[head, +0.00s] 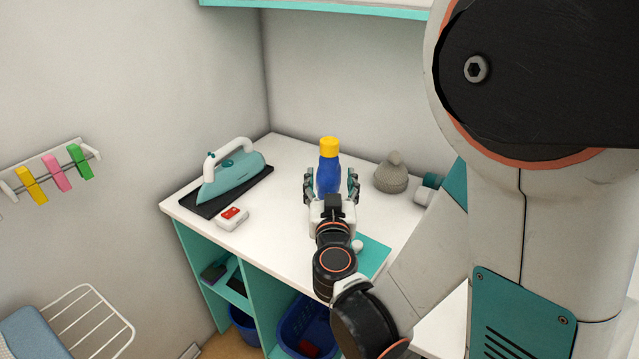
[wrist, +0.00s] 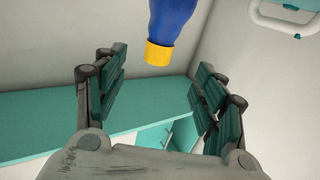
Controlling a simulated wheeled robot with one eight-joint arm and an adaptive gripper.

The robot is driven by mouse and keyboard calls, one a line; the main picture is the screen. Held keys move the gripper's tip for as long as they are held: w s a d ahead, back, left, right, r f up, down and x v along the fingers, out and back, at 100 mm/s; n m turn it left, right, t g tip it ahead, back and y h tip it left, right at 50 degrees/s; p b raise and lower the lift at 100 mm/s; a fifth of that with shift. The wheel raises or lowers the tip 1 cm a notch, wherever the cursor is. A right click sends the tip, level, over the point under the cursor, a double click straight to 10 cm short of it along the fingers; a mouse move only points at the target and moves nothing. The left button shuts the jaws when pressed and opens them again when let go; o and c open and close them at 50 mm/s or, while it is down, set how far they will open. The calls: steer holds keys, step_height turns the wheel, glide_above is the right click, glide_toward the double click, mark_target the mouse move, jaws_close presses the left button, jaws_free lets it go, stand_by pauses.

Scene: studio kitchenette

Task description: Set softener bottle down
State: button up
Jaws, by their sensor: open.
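The softener bottle (head: 328,165), blue with a yellow cap, is upright at the white counter, toward its back. Its lower part is hidden behind my gripper, so its contact with the counter does not show. My gripper (head: 331,180) is open, with one finger on each side of the bottle in the head view. In the wrist view the bottle (wrist: 172,28) appears cap-down at the top, between the lines of the two spread fingers (wrist: 155,82). A gap shows between the fingers and the bottle there.
A teal iron (head: 235,178) stands on a dark mat at the counter's left. A white box with a red top (head: 232,217) lies near the front edge. A grey cone-shaped object (head: 391,175) stands right of the bottle. An upper shelf (head: 330,8) hangs above.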

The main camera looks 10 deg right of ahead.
mark_target(329, 153)
steer(key=p+x, duration=0.1)
steer(key=x, duration=0.6)
steer(key=shift+w, duration=0.4)
steer(key=shift+r+b+x, duration=0.15)
steer(key=shift+r+x, duration=0.05)
steer(key=shift+x, duration=1.25)
steer(key=shift+r+b+x, duration=0.15)
steer(key=shift+r+x, duration=0.1)
steer(key=shift+x, duration=1.25)
jaws_close()
